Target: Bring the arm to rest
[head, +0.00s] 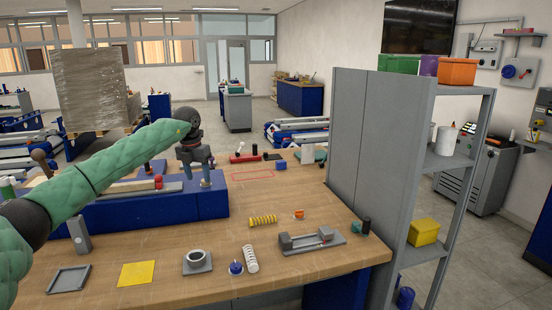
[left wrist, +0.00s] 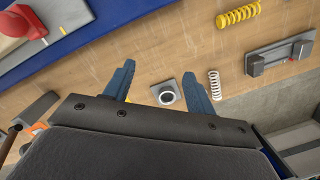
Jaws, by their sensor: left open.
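My left arm (head: 110,172), in a green quilted sleeve, reaches from the lower left across the workbench (head: 325,205). Its gripper (head: 196,182) points down by the right part of the blue block (head: 150,210) on the bench; the exact gap cannot be judged. In the left wrist view the two blue-grey fingers (left wrist: 160,92) stand wide apart with nothing held between them. A grey plate with a ring (left wrist: 168,95) shows on the bench beyond the fingers. My right gripper is in neither view.
A yellow spring (head: 263,221), a white spring (head: 250,259), the ring plate (head: 198,262) and a grey fixture (head: 311,241) lie on the bench. A grey shelf unit (head: 372,165) stands at the bench's right end. A yellow square (head: 138,273) lies near the front.

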